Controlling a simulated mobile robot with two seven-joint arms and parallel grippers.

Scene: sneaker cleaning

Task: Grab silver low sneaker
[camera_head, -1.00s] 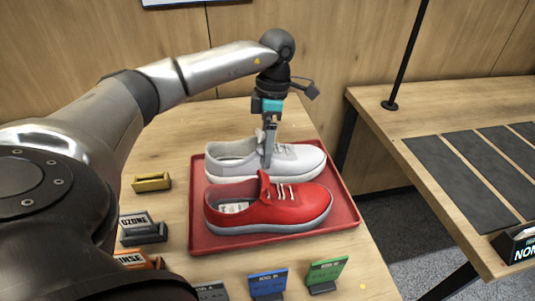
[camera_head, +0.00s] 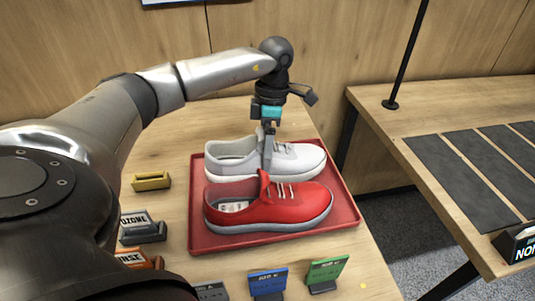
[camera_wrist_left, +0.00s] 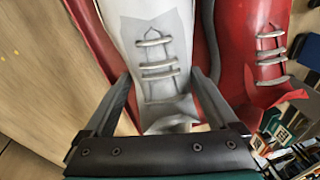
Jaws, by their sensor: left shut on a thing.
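The silver low sneaker (camera_head: 308,159), pale grey with a white sole, lies in the red tray (camera_head: 345,200), toe to the right. My left gripper (camera_head: 267,160) comes down on it from above and is shut on its upper near the laces. In the left wrist view the fingers of my left gripper (camera_wrist_left: 160,92) stand on both sides of the silver sneaker (camera_wrist_left: 150,30). A red sneaker (camera_head: 280,208) lies beside it on the near side and hides part of its lower side. My right gripper is not in view.
Small label stands, including OZONE (camera_head: 142,228), blue (camera_head: 267,283) and green (camera_head: 327,272), line the left and front of the table. A yellow block (camera_head: 151,181) lies left of the tray. A second table (camera_head: 430,120) with dark mats stands at right, across a gap.

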